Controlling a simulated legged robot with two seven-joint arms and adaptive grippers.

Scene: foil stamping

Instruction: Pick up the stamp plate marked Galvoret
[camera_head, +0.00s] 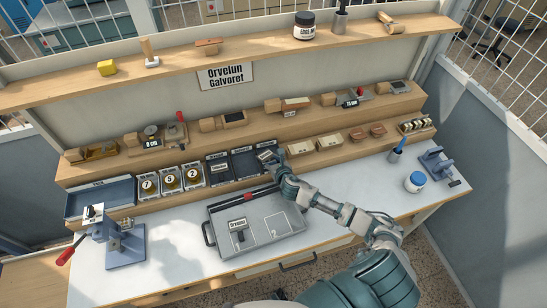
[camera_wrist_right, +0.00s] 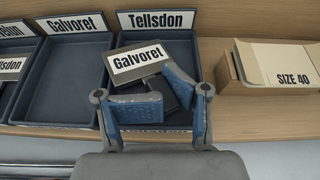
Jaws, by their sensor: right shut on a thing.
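The stamp plate marked Galvoret is a grey piece with a white label (camera_wrist_right: 138,62), tilted in the right wrist view. My right gripper (camera_wrist_right: 158,97) is shut on it, with blue-padded fingers on either side. The plate is over or in the dark tray labelled Tellsdon (camera_wrist_right: 195,50); I cannot tell whether it touches the floor. The tray labelled Galvoret (camera_wrist_right: 75,85), just left, looks empty. In the head view, my right gripper (camera_head: 275,160) is at the Tellsdon tray and the plate (camera_head: 264,154) shows beside it. My left gripper is not in view.
A grey metal tray (camera_head: 285,244) holding an Orvelun plate (camera_head: 238,226) lies on the worktop in front. A press with a red handle (camera_head: 124,245) stands at left. A SIZE 40 box (camera_wrist_right: 285,70) is right of the trays. Shelves rise behind.

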